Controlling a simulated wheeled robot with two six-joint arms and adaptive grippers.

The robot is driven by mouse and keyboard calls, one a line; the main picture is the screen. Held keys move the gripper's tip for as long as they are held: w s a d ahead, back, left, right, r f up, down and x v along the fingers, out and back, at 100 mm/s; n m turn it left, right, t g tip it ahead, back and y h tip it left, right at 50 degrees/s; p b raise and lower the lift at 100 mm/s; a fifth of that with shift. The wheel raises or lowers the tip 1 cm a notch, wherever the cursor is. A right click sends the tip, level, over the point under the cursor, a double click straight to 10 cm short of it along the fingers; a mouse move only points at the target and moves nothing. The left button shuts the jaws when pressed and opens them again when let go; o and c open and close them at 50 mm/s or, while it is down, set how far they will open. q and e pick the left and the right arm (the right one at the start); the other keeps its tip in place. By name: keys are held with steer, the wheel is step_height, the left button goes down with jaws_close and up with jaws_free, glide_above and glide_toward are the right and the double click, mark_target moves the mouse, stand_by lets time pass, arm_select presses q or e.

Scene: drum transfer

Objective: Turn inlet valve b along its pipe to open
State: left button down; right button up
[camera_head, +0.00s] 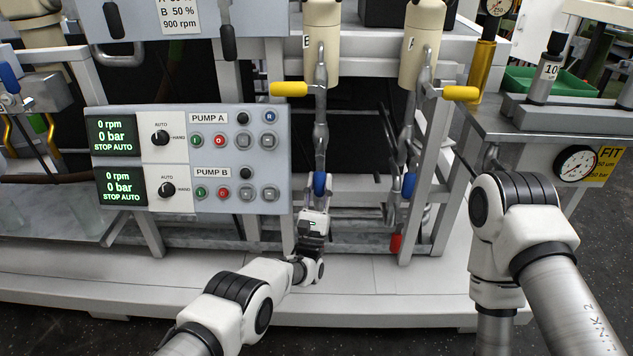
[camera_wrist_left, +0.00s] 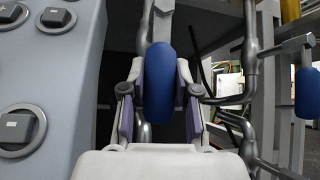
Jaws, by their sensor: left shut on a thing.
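The blue handle (camera_head: 320,184) of inlet valve b sits low on the grey pipe under the cream vessel marked B (camera_head: 321,60). My left gripper (camera_head: 315,208) has come up to it from below. In the left wrist view the blue handle (camera_wrist_left: 159,84) stands upright between the two fingers of my left gripper (camera_wrist_left: 158,95), which are shut on it. The handle looks roughly in line with the pipe there, but the valve body behind it is mostly hidden. My right arm shows at the right of the head view; its gripper is out of sight.
The pump control panel (camera_head: 243,160) stands close on the left. A second blue handle (camera_head: 408,185) hangs on the pipe to the right, with a red piece (camera_head: 396,243) below. Yellow handles (camera_head: 289,89) stick out sideways higher up. Frame posts stand around the pipes.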

arm_select(q)
steer(key=c, duration=0.8)
jaws_free()
steer(key=shift+d, duration=0.1)
steer(key=shift+c, duration=0.2)
steer(key=shift+f, duration=0.1)
steer(key=v, duration=1.2)
